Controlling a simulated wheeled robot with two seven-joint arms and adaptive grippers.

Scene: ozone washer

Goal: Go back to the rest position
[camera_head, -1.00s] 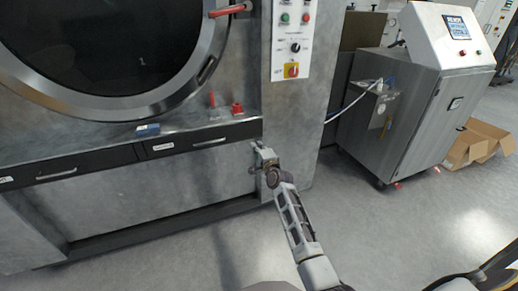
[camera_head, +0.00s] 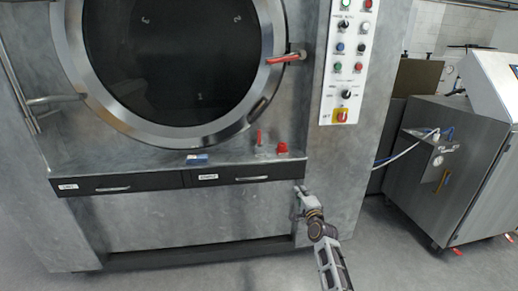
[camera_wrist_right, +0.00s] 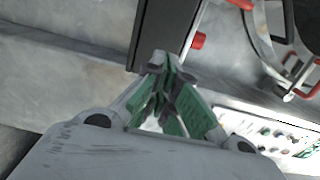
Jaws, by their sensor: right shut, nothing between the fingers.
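My right gripper (camera_head: 299,203) is in front of the washer's lower right front, below the right end of the drawer row. It is shut and empty. In the right wrist view, the green-padded fingers of my right gripper (camera_wrist_right: 165,85) meet at their tips, with a dark drawer front (camera_wrist_right: 165,30) beyond them. My right arm comes up from the lower right in the head view. My left gripper is not in view.
The washer (camera_head: 190,225) has a large round door (camera_head: 180,60), shut drawers (camera_head: 115,186), and a control panel (camera_head: 348,60). A metal cabinet (camera_head: 440,165) stands at right. Floor (camera_head: 400,260) in front is clear.

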